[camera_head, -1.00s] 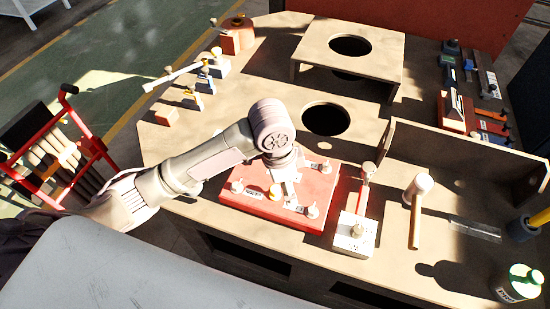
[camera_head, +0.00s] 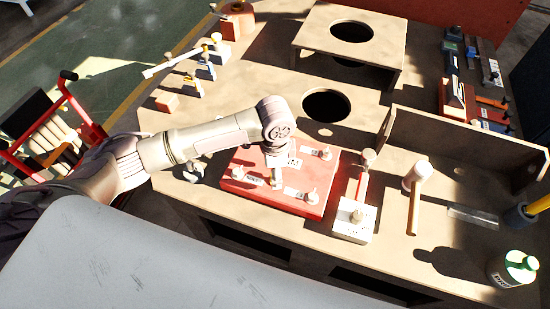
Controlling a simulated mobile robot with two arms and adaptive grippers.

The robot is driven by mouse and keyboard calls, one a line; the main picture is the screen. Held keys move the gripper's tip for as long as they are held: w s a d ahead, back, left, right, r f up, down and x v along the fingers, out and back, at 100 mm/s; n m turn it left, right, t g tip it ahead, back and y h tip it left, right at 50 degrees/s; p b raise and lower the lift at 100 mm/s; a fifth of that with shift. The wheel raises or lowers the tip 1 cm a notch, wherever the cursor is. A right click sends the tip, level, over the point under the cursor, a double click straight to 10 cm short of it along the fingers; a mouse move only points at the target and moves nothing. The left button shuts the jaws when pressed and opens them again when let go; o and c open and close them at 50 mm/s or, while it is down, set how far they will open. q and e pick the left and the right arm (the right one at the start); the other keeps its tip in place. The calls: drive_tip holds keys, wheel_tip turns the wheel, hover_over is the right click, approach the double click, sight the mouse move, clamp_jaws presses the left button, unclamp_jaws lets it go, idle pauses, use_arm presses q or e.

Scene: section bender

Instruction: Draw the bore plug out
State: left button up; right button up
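A red board (camera_head: 315,207) lies on the bench with several pale round-topped knobs, such as one at the right (camera_head: 312,197), and small white labels. I cannot tell which part is the bore plug. My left arm reaches in from the left. Its gripper (camera_head: 277,180) points down over the middle of the board, at one of its fittings. The gripper is small and partly hidden by the wrist, so I cannot tell if the fingers touch or hold anything. My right gripper is not in view.
A white block with a red lever (camera_head: 353,222) stands right of the board, then a mallet (camera_head: 414,195) and a green-capped bottle (camera_head: 513,268). A round hole (camera_head: 326,105) opens behind the board. An upright wooden panel (camera_head: 460,145) stands at the right.

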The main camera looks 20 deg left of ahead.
use_arm(q)
drive_tip(key=shift+f, duration=1.4)
clamp_jaws()
